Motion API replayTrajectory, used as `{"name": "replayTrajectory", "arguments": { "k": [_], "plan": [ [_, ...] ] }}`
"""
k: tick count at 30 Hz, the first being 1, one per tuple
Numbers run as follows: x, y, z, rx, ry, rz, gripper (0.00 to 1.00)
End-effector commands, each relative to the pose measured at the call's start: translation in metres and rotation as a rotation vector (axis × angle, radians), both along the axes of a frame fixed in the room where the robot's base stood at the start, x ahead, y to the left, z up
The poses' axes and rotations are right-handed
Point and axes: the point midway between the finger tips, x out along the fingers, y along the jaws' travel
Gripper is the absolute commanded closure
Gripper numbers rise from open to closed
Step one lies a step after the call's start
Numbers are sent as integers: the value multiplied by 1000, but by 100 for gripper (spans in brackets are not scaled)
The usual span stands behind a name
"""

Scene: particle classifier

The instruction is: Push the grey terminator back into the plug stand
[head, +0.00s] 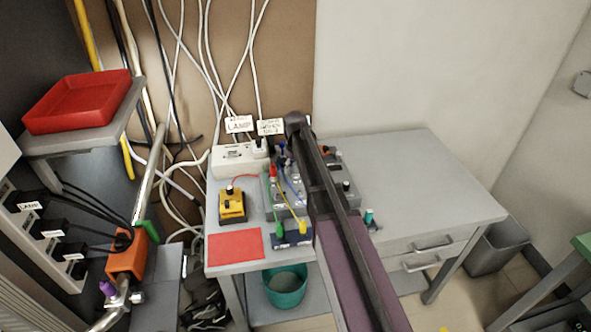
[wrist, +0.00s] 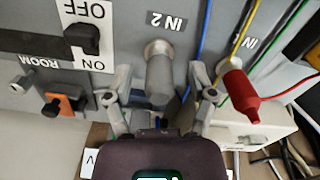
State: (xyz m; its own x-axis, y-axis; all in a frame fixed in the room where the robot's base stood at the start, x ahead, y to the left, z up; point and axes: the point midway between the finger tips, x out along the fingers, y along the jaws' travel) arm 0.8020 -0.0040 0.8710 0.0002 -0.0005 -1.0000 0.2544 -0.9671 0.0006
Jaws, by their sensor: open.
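In the wrist view a grey cylinder (wrist: 160,78), which looks like the grey terminator, sits at the socket marked IN 2 on a grey panel. Whether it is fully seated cannot be told. My gripper (wrist: 162,92) is open, with one finger on each side of the cylinder and visible gaps between. In the head view my arm hides the gripper and the cylinder. A small dark blue block (head: 291,241), perhaps the plug stand, stands at the table's front with a green plug (head: 278,229) and a yellow plug (head: 303,228) on it.
A red plug (wrist: 240,92) with cables is right of the cylinder; an ON/OFF switch (wrist: 84,38) is left. On the table are a yellow box (head: 232,206), a red mat (head: 235,246) and a teal-topped piece (head: 370,219). The table's right side (head: 430,185) is clear.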

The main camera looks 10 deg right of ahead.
Motion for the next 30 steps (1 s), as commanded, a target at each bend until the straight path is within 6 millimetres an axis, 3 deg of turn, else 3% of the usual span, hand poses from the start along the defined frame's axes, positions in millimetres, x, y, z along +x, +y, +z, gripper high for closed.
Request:
{"name": "replayTrajectory", "arguments": {
  "k": [1, 6, 8, 9, 22, 30],
  "plan": [
    [0, 0, 0, 0, 0, 0, 28],
    [0, 0, 0, 0, 0, 0, 79],
    [0, 0, 0, 0, 0, 0, 97],
    [0, 0, 0, 0, 0, 0, 100],
    [0, 0, 2, 0, 0, 0, 100],
    [0, 0, 14, 0, 0, 0, 100]
  ]
}}
